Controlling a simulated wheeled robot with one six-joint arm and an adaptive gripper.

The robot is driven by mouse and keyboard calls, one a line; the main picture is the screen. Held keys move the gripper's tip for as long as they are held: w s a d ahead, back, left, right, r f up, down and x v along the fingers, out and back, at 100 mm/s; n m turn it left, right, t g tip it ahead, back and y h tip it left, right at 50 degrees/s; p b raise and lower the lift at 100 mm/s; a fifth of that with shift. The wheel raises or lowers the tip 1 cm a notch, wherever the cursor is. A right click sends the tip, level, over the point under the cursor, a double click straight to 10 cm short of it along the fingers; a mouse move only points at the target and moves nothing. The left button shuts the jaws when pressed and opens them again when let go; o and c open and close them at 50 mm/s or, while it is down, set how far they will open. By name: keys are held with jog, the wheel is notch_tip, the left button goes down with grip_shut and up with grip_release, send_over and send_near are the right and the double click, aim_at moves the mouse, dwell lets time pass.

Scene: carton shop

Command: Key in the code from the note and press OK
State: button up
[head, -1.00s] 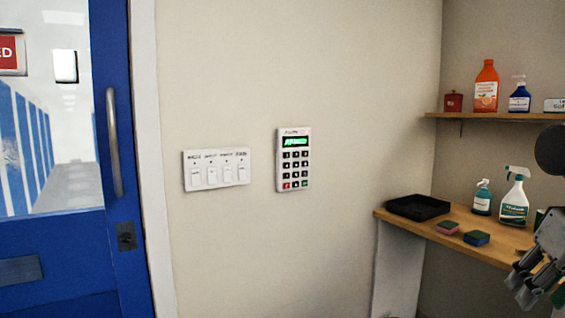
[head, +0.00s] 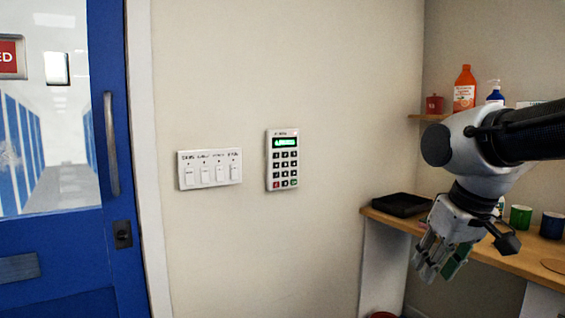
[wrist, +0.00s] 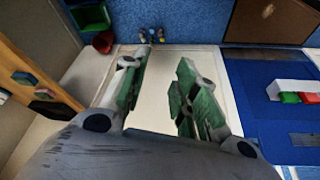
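The keypad (head: 283,160) hangs upright on the beige wall in the head view. It is a pale panel with a green lit display (head: 285,142), dark number keys, a red key at bottom left and a green key (head: 293,181) at bottom right. The display text is too small to read. No note can be made out. My gripper (head: 432,262) is at the right of the head view, lower than the keypad and well apart from it, pointing down. The wrist view shows its two fingers (wrist: 165,65) spread apart with nothing between them.
A white switch panel (head: 210,169) is left of the keypad. A blue door (head: 122,165) with a long handle stands further left. A wooden counter (head: 395,219) with a black tray (head: 400,205) and mugs is at right. The wall around the keypad is clear.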

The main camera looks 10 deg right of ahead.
grip_shut()
dwell(1.0)
